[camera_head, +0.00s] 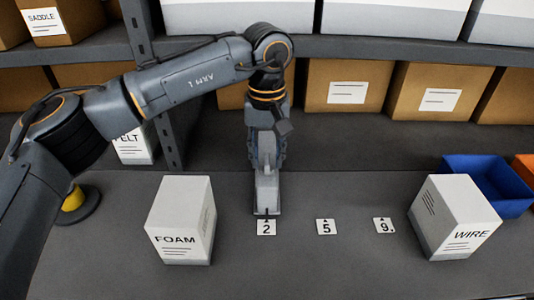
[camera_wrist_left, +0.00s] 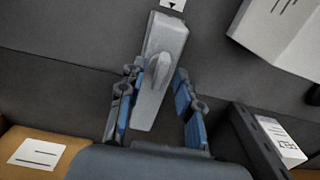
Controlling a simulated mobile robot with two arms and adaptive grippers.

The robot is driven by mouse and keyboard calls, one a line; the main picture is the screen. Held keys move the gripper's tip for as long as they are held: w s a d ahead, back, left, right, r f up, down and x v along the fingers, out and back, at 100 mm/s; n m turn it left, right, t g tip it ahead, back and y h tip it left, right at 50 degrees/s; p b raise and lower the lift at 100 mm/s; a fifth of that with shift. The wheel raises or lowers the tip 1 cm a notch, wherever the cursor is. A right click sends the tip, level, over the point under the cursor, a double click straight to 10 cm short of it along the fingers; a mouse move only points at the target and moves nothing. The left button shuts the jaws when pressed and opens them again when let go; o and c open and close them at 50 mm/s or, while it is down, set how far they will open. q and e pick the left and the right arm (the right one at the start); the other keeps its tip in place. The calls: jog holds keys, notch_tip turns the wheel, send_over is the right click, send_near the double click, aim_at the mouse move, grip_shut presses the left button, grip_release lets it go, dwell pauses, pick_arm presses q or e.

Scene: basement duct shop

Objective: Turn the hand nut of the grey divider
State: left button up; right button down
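The grey divider (camera_head: 267,193) stands on the bench behind the card marked 2 (camera_head: 266,228). In the left wrist view the divider (camera_wrist_left: 150,103) is a long pale grey piece with a raised, rounded hand nut (camera_wrist_left: 160,70) on it. My left gripper (camera_head: 267,160) is above the divider, coming from behind. In the left wrist view its blue-padded fingers (camera_wrist_left: 159,72) are spread, one on each side of the divider and nut, with gaps showing. The gripper hides the divider's far part in the head view. My right gripper is not in view.
Cards 5 (camera_head: 326,227) and 9 (camera_head: 384,225) lie to the right. A FOAM box (camera_head: 180,220) stands left, a WIRE box (camera_head: 453,215) right, before a blue bin (camera_head: 488,182). A yellow-topped round object (camera_head: 75,204) is far left. Shelves with cartons (camera_head: 345,90) stand behind.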

aim_at(267, 158)
pick_arm(q)
notch_tip(267, 158, up, 12)
dwell(0.6)
